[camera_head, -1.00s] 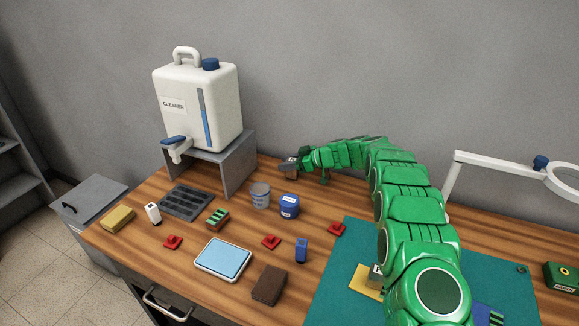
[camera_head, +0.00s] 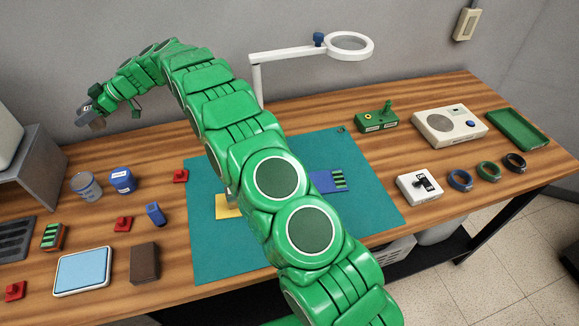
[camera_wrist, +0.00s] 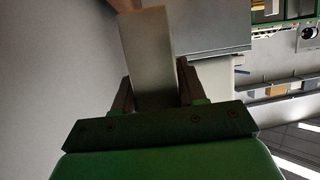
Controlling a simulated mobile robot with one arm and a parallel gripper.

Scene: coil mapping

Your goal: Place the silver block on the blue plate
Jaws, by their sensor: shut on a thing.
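My gripper (camera_head: 88,114) is at the far left end of my green arm, raised near the back wall above the blue and grey pots. In the wrist view my gripper (camera_wrist: 152,95) is shut on a pale grey block, the silver block (camera_wrist: 148,50), which stands out between the two fingers. In the head view the block is small and hard to separate from the fingers. The blue plate (camera_head: 322,182) lies on the teal mat, partly hidden by my arm. A green-striped piece (camera_head: 339,179) sits at its right side.
A yellow plate (camera_head: 228,210) on the teal mat (camera_head: 210,255) is partly hidden by my arm. A magnifier lamp (camera_head: 257,80) stands behind the mat. A blue pot (camera_head: 121,180), grey pot (camera_head: 86,186) and brown block (camera_head: 144,263) are left. Right of the mat is a white device (camera_head: 418,187).

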